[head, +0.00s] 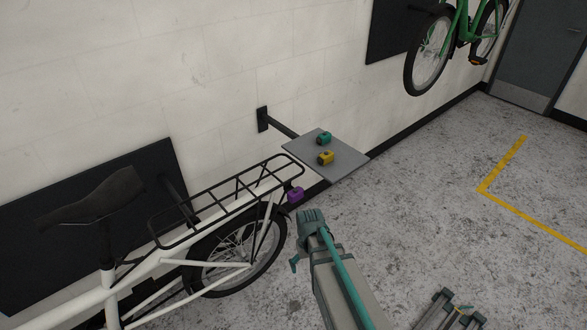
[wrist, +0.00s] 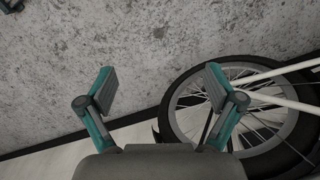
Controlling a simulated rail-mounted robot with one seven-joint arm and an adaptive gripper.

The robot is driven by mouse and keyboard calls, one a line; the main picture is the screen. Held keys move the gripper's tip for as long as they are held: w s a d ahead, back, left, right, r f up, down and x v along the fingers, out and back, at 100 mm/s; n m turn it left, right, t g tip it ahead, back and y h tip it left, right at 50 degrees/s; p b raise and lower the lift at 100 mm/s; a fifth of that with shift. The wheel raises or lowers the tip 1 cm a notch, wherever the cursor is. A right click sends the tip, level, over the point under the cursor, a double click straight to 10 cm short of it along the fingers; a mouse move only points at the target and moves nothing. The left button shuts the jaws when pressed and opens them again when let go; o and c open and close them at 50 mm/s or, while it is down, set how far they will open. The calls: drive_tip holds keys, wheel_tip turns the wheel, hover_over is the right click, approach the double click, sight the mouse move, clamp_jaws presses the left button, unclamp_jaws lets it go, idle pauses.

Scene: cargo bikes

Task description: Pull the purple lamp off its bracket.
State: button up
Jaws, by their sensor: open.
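The purple lamp (head: 295,195) is small and sits at the rear end of the white bike's black rack (head: 222,203). Its bracket is too small to make out. My gripper (head: 301,240) is just below the lamp in the head view, apart from it. In the wrist view my gripper (wrist: 161,84) has its two fingers wide apart with nothing between them. The lamp does not show in the wrist view, which has grey floor and the bike's rear wheel (wrist: 285,128) to the right of the fingers.
A grey wall shelf (head: 348,167) behind the rack holds a teal lamp (head: 323,138) and a yellow lamp (head: 325,157). A green bike (head: 430,50) hangs on the wall at the upper right.

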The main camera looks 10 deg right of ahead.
sight(293, 189)
drive_tip(key=w+r+n, duration=0.1)
drive_tip(key=w+r, duration=0.6)
drive_tip(key=w+r+n, duration=0.2)
drive_tip(key=w+r, duration=0.6)
drive_tip(key=w+r+n, duration=0.1)
drive_tip(key=w+r, duration=0.7)
drive_tip(key=shift+w+a+n+t, duration=0.2)
drive_tip(key=shift+n+t, duration=0.1)
drive_tip(key=shift+n, duration=0.1)
drive_tip(key=shift+f+p, duration=1.65)
drive_tip(key=shift+f, duration=3.7)
